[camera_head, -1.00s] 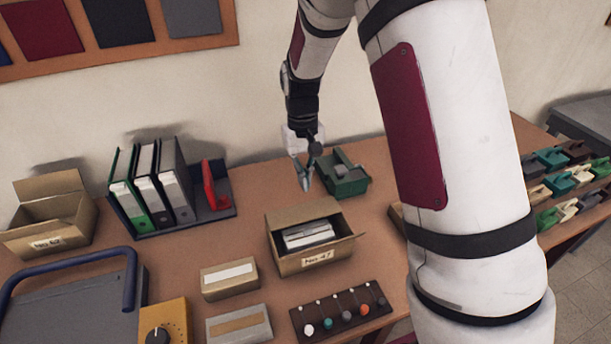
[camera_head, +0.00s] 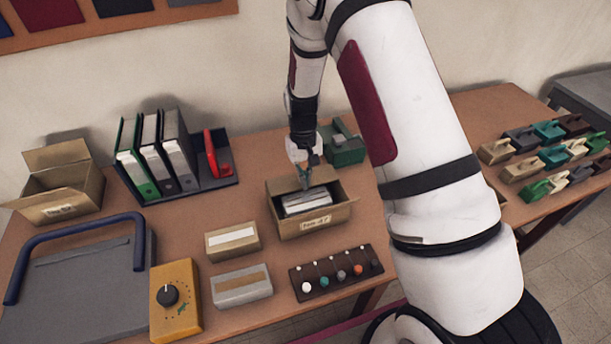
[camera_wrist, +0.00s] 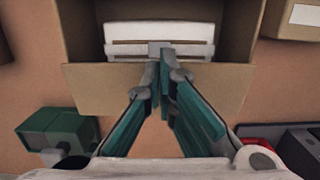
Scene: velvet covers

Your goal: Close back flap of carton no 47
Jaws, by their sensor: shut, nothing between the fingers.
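Carton no 47 (camera_head: 318,226) stands on the table in the middle of the head view, open at the top, with pale flat items (camera_head: 305,203) inside. Its back flap (camera_head: 283,185) is open and leans outward at the rear; in the wrist view the flap (camera_wrist: 90,88) spreads across the middle. My gripper (camera_head: 304,184) is shut and empty, pointing down at the carton's rear. In the wrist view its teal fingers (camera_wrist: 160,52) cover the flap's middle, with the tips by the opening. Whether they touch the flap I cannot tell.
A green device (camera_head: 343,148) stands behind the carton, close to my gripper. Binders (camera_head: 160,155) in a rack stand to the left. Small boxes (camera_head: 232,241) and a knobbed board (camera_head: 335,275) lie in front. Another open carton (camera_head: 60,195) is at far left.

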